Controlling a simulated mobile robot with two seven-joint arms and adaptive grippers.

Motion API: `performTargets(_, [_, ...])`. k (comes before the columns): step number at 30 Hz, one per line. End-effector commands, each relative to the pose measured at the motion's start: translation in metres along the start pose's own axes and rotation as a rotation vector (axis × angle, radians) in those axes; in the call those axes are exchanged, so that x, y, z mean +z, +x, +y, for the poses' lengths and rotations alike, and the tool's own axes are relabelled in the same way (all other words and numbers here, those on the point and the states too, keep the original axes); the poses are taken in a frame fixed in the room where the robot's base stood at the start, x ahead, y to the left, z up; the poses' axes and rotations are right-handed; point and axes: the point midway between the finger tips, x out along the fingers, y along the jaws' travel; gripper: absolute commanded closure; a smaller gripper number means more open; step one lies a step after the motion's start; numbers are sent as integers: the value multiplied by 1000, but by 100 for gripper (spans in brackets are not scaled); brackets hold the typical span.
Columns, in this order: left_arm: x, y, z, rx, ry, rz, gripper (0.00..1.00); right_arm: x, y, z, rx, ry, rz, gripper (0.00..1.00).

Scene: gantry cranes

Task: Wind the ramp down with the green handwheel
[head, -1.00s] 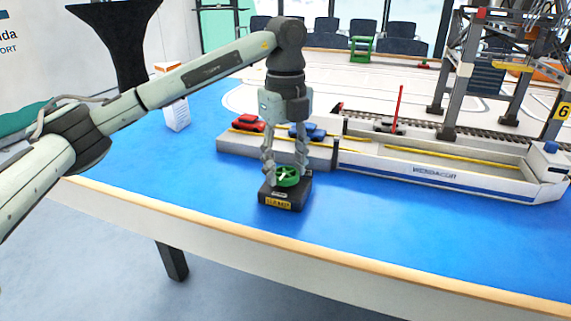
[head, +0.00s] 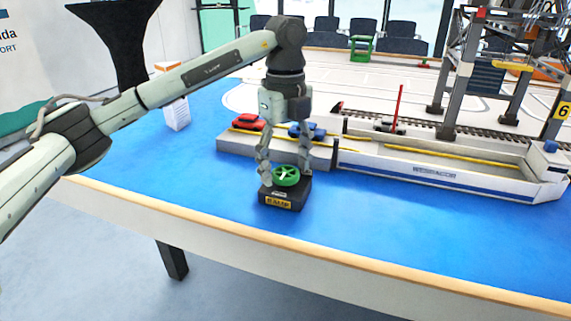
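The green handwheel (head: 286,176) sits on top of a small black box (head: 283,197) with a yellow label reading RAMP, near the table's front edge. My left gripper (head: 285,178) points down over it, its two fingers spread on either side of the wheel. A small gap shows between the fingers and the rim, so it is open. The ramp seems to be at the joint (head: 340,135) between the grey quay and the white ship; it is too small to tell its angle. My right gripper is out of view.
The quay (head: 230,147) behind the box carries a red car (head: 249,122) and a blue car (head: 307,130). The white ship (head: 440,173) lies to the right, below a grey gantry crane (head: 463,70). A white box (head: 176,113) stands at left. Blue tabletop is clear in front.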

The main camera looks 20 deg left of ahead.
Motion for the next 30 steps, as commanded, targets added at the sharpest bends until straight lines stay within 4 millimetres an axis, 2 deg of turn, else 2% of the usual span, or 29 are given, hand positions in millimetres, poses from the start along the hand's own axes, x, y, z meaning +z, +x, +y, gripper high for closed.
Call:
performTargets(8, [0,-5,0,-1,1,-1,34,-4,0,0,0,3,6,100])
performTargets(11, [0,-18,0,-1,1,-1,34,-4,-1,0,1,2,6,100])
performTargets(21, [1,-90,0,-3,0,-4,34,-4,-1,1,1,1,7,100])
performTargets(24, [0,-105,0,-2,-1,-3,34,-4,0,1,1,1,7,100])
performTargets(30, [0,-119,0,0,0,-1,34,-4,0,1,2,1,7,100])
